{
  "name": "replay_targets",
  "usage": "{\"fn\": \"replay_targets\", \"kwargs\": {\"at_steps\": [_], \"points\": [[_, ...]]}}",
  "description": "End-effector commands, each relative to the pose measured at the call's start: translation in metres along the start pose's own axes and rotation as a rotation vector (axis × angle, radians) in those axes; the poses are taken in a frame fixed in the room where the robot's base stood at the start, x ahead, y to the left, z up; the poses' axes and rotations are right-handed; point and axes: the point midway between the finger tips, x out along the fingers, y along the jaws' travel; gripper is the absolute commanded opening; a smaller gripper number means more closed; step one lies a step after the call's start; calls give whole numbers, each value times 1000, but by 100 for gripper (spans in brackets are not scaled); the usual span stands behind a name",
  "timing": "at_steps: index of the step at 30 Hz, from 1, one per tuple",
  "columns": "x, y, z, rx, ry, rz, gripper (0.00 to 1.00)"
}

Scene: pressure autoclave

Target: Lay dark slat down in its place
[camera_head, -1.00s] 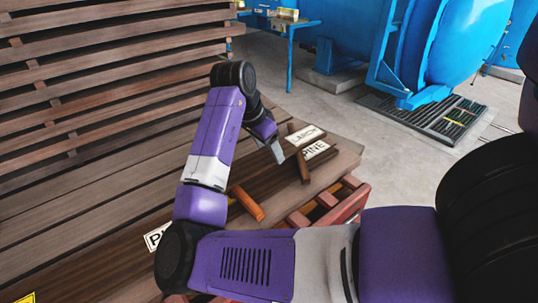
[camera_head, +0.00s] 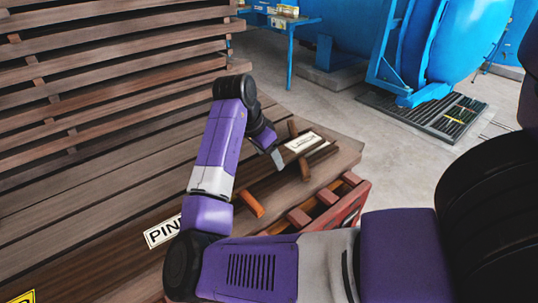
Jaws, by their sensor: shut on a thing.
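My gripper (camera_head: 277,160) is over the wooden platform (camera_head: 345,155), shut on a dark slat (camera_head: 320,154). The slat runs from the gripper towards the platform's right end, beside the LARCH label (camera_head: 303,143). It passes across or just above a short dark crosspiece (camera_head: 304,171). I cannot tell whether it touches that piece. Its left part is partly hidden by my gripper and arm. Another dark crosspiece end (camera_head: 292,128) shows behind the label, and an orange-brown crosspiece (camera_head: 249,203) lies to the left of the gripper.
A red rack (camera_head: 345,207) with slat-like bars stands at the platform's front edge. A PINE label (camera_head: 163,231) lies at lower left. A tall stack of spaced boards (camera_head: 110,75) stands behind left. A blue vessel (camera_head: 440,50) is at the back; bare floor (camera_head: 385,150) lies right.

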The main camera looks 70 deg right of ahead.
Motion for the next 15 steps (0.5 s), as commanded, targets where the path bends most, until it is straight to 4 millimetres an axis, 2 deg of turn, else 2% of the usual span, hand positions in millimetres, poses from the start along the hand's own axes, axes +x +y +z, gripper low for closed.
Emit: {"fn": "replay_targets", "kwargs": {"at_steps": [1,3,4,15], "points": [[0,0,0,0,0,0,69],[0,0,0,0,0,0,83],[0,0,0,0,0,0,85],[-5,0,-2,1,0,-1,85]]}}
